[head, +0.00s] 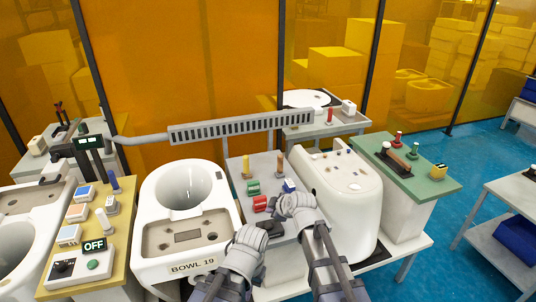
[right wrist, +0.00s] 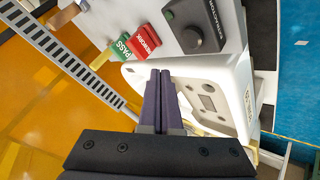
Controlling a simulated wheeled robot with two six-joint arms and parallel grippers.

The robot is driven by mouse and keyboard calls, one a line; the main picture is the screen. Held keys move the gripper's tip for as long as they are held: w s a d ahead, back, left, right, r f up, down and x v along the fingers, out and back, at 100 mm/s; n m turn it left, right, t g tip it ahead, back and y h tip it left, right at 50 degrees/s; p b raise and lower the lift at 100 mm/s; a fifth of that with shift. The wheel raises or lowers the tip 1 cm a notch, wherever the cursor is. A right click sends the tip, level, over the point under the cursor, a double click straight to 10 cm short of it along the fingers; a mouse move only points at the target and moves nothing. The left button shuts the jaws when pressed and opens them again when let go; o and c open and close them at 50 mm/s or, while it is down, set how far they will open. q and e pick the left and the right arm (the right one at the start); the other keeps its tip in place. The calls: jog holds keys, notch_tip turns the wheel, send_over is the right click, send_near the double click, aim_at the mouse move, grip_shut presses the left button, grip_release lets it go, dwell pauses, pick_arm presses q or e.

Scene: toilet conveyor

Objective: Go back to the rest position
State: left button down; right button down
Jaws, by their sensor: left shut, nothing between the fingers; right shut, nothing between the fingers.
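My left gripper (head: 246,246) is the lower one in the head view, low in the middle, at the right edge of the white toilet bowl marked BOWL 19 (head: 168,258). My right gripper (head: 295,204) is a little higher and to the right, over the grey panel (head: 235,165) beside the white tank (head: 350,200). In the right wrist view its dark fingers (right wrist: 160,100) are together, shut and empty. The left fingertips are mostly hidden behind the wrist.
A yellow control panel (head: 72,240) stands left, a green-topped stand (head: 425,185) right. Blue floor (head: 430,260) is open at right.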

jog(key=s+d+f+m+g+h, duration=0.1)
jog(key=s+f+m+g+h, duration=0.1)
jog(key=s, duration=0.6)
jog(key=s+d+f+m+g+h, duration=0.2)
jog(key=s+m, duration=0.3)
jog(key=s, duration=0.4)
jog(key=s+d+f+m+g+h, duration=0.2)
jog(key=s+m+g, duration=0.2)
jog(key=s, duration=0.5)
jog(key=shift+f, duration=0.25)
jog(key=shift+d, duration=0.1)
